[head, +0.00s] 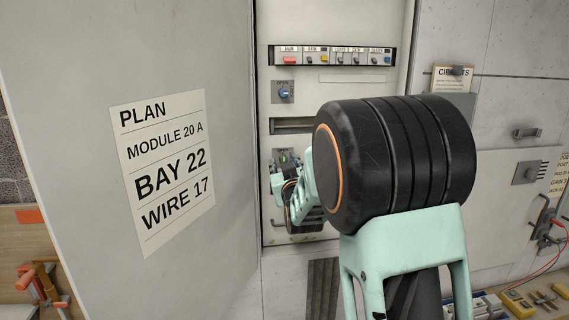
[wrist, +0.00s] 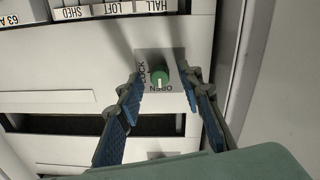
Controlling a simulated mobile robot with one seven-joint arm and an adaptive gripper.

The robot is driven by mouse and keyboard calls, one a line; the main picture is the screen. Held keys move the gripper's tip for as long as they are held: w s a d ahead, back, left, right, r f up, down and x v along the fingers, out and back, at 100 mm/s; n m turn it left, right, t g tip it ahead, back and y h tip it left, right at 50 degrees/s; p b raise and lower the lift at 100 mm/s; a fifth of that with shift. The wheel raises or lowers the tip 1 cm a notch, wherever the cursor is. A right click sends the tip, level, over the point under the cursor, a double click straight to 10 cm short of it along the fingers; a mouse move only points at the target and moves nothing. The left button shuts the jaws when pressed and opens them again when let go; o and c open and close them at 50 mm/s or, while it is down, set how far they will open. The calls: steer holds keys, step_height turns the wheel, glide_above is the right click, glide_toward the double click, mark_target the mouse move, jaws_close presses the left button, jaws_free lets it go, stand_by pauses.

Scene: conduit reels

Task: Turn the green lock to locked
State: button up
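The green lock (wrist: 160,77) is a small round knob on a grey plate (wrist: 146,57) lettered LOCK and OPEN. Its pale pointer line faces the OPEN lettering, at the bottom of the wrist view. My gripper (wrist: 160,74) is open, with one blue-padded finger on each side of the knob and visible gaps between. In the head view the green lock (head: 284,159) shows on the cabinet's lower plate, partly behind my gripper (head: 285,172). My arm hides much of the cabinet's right side there.
A blue knob (head: 283,92) sits above, under a row of coloured switches (head: 333,56). A dark slot (head: 292,125) lies between the two knobs. The open cabinet door (head: 60,60) with a plan sheet (head: 163,170) stands left. A label strip (wrist: 115,9) shows in the wrist view.

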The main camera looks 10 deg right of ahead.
steer(key=shift+c, duration=0.7)
jaws_close()
